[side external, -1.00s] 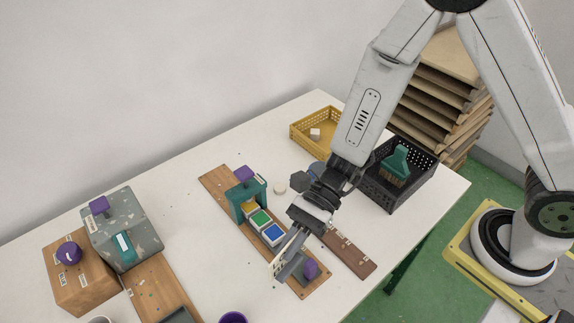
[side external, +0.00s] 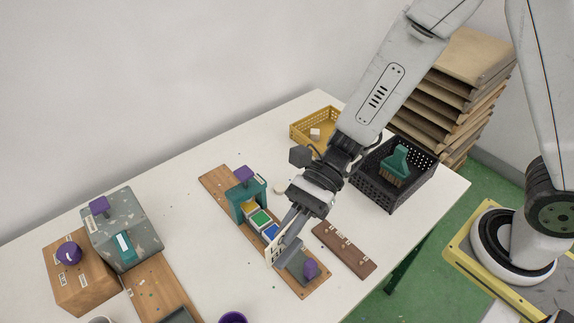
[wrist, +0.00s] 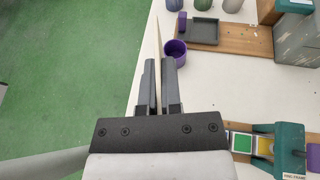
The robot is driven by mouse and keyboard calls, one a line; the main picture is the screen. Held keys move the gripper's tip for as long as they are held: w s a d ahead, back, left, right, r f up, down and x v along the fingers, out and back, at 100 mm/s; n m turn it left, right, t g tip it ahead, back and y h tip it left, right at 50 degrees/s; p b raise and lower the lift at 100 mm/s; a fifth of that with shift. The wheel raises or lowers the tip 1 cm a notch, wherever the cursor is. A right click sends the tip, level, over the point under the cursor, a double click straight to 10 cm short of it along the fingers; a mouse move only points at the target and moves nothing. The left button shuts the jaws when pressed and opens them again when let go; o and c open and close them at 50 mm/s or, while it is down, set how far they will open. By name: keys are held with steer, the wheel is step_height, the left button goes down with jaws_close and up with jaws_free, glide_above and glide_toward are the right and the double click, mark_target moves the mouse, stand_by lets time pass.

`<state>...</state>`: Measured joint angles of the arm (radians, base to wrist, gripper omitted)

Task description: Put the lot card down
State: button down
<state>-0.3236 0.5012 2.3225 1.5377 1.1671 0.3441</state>
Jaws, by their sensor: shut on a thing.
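The lot card (side external: 271,254) is a thin pale card with dark printing, too small to read. My gripper (side external: 281,249) is shut on it and holds it on edge, over the near end of the wooden board with the colour blocks. In the wrist view the card (wrist: 158,42) shows edge-on as a thin strip, sticking out past the fingertips of my gripper (wrist: 159,64). I cannot tell how far its lower edge is from the table.
A teal frame (side external: 239,203) and coloured blocks (side external: 259,220) stand on the board, with a purple knob (side external: 311,268) at its near end. A brown strip (side external: 345,249) lies right. A purple cup (side external: 232,318) stands in front. A black crate (side external: 370,189) holds a brush.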

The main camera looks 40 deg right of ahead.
steer(key=w+a+m+t, duration=0.1)
steer(key=w+a+t, duration=0.15)
steer(key=w, duration=1.15)
steer(key=w+a+m+t, duration=0.1)
steer(key=w+a+m, duration=0.15)
steer(key=w, duration=1.25)
step_height(320, 180, down, 8)
steer(key=a, duration=0.1)
steer(key=shift+n+y, duration=0.3)
steer(key=shift+n, duration=0.15)
steer(key=shift+g, duration=0.25)
steer(key=shift+f, duration=2.85)
steer(key=shift+f, duration=2.05)
steer(key=shift+f, duration=0.15)
